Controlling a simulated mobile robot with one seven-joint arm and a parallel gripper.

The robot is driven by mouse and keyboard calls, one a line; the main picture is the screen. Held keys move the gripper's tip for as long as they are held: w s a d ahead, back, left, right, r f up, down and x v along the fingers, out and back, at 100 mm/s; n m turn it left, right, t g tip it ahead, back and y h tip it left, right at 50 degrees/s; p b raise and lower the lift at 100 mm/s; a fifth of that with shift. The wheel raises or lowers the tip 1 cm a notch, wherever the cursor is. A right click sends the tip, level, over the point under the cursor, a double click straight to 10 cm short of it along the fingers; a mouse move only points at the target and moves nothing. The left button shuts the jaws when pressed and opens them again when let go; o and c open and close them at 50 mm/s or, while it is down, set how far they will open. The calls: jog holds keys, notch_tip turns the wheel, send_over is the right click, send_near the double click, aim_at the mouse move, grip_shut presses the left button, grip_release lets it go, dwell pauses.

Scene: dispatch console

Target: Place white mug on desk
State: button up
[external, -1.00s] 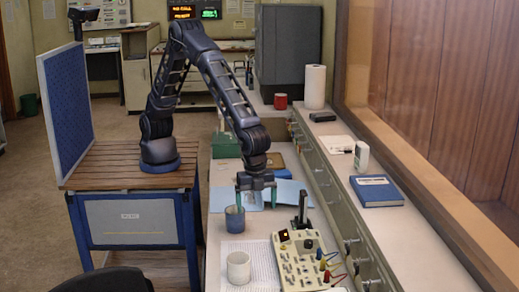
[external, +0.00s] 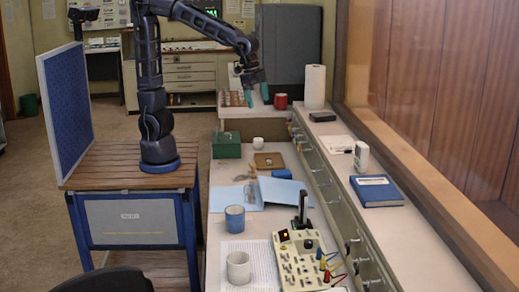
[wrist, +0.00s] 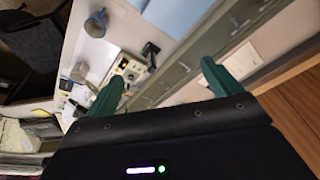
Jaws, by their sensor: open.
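The white mug (external: 238,267) stands upright on the near end of the desk (external: 228,177), on a sheet of gridded paper, left of the control panel. Nothing holds it. A blue mug (external: 235,218) stands just behind it. My gripper (external: 257,96) is raised high over the far end of the desk, well away from the white mug. Its green fingers are spread and empty, as the wrist view (wrist: 162,74) also shows.
The control panel (external: 300,262) with an upright black stalk stands right of the white mug. Blue folders (external: 285,190), a green box (external: 227,146) and a small white cup (external: 258,143) lie farther back. A red mug (external: 281,102) and a paper roll (external: 315,87) stand beyond.

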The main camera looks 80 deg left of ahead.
jog(key=s+a+n+t+y, duration=0.1)
jog(key=s+a+n, duration=0.6)
jog(key=s+a, duration=1.3)
jog(key=a+t, duration=0.1)
jog(key=a, duration=0.2)
jog(key=shift+s+a+r+n, duration=0.15)
jog(key=shift+s+a+n, duration=0.1)
jog(key=shift+n, duration=0.15)
